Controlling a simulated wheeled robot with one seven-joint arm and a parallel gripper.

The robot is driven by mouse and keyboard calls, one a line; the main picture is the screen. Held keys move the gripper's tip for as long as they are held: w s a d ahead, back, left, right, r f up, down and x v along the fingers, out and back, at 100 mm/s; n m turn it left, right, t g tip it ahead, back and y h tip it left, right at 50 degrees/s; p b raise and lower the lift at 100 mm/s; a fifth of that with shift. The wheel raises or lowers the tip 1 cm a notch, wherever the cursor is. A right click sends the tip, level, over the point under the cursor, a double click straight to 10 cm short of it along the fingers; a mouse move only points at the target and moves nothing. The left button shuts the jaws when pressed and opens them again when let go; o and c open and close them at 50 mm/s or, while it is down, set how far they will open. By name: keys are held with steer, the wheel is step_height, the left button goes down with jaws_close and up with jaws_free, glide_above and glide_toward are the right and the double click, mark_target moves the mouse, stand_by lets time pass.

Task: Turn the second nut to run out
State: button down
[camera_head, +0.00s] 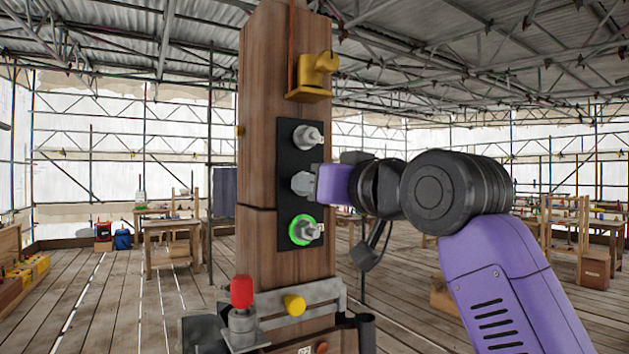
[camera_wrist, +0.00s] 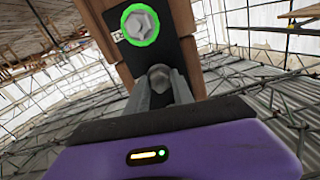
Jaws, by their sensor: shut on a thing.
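A wooden post (camera_head: 260,110) stands upright with a black plate (camera_head: 287,240) on its face. The plate carries a column of three grey nuts on bolts. The top nut (camera_head: 304,137) is bare, and the bottom nut (camera_head: 305,230) has a bright green ring around it. My gripper (camera_head: 312,184) reaches in from the right and is shut on the middle nut (camera_head: 298,184). In the wrist view the fingers (camera_wrist: 159,88) lie on either side of the middle nut (camera_wrist: 158,75). The green-ringed nut (camera_wrist: 141,24) shows above it there, clear of the fingers.
A yellow fitting (camera_head: 316,76) sits on the post above the plate. Below the plate, a metal clamp (camera_head: 325,292) with a yellow knob (camera_head: 294,305) and a red-capped part (camera_head: 241,292) surround the post. Workbenches (camera_head: 172,230) stand farther back.

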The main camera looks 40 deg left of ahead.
steer(key=shift+w+n+p, duration=0.1)
steer(key=shift+n+p, duration=2.95)
steer(key=shift+n, duration=12.95)
steer(key=c, duration=1.1)
jaws_free()
